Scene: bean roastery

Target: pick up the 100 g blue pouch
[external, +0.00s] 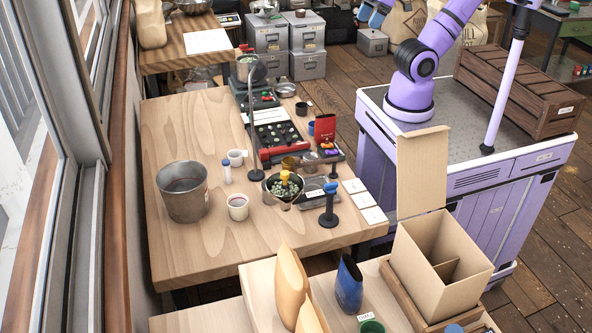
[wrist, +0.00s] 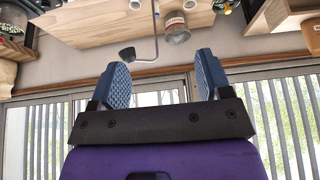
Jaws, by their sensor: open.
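A dark blue pouch (external: 348,286) stands upright on the light wood table nearest the external camera, between tan pouches and an open cardboard box. I cannot read a weight on it.
The larger table behind holds a metal bucket (external: 184,193), a lamp, cups and trays. Windows line the left side.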

